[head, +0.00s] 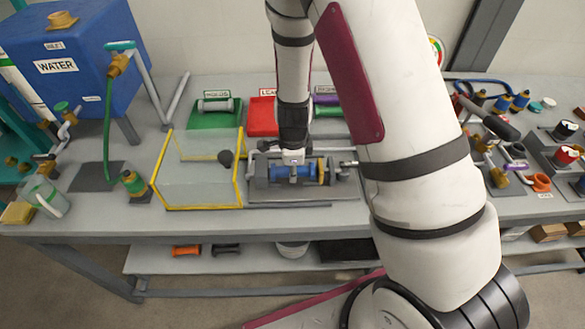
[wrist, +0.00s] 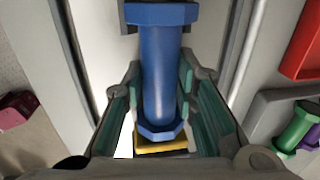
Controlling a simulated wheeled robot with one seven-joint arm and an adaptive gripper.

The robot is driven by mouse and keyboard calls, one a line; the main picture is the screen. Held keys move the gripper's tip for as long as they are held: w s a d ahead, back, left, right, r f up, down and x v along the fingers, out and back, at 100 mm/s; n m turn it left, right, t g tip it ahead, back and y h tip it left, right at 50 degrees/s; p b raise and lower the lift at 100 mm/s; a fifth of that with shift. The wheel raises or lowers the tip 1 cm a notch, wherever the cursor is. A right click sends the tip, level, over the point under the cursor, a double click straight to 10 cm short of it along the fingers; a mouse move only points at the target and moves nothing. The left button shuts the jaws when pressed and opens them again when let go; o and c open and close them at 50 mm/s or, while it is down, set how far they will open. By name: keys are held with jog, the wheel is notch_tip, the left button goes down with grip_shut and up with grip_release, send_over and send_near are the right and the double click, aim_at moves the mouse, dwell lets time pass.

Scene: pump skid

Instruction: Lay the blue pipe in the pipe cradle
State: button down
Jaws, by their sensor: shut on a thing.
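The blue pipe (head: 283,172) lies level over a grey fixture plate (head: 340,190) on the bench. My gripper (head: 293,164) points down at it from above. In the wrist view the blue pipe (wrist: 160,75) runs between my gripper's (wrist: 158,112) green-padded fingers, which are shut on it. A yellow part (wrist: 160,147) shows at the pipe's near end; in the head view a yellow flange (head: 323,171) is at its right. I cannot tell whether the pipe touches these parts or the plate. Which holder is the pipe cradle is not clear.
A clear yellow-edged box (head: 200,185) stands just left of the plate. Behind are a green tray (head: 215,118) with a pale pipe and a red tray (head: 262,117). A blue water tank (head: 70,65) is at left. My arm hides part of the right side.

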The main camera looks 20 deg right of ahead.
jog(key=shift+f, duration=0.15)
jog(key=c, duration=1.2)
grip_release()
notch_tip(320, 180, up, 12)
jog(key=s, duration=0.1)
jog(key=shift+s+a, duration=0.3)
jog(key=shift+s, duration=0.1)
jog(key=s+r+n+t, duration=0.3)
jog(key=s+r+n, duration=1.7)
jog(key=r, duration=0.4)
jog(key=shift+d+r+n+t+y, duration=0.15)
jog(key=shift+d+n+t+y, duration=0.2)
jog(key=shift+n, duration=0.45)
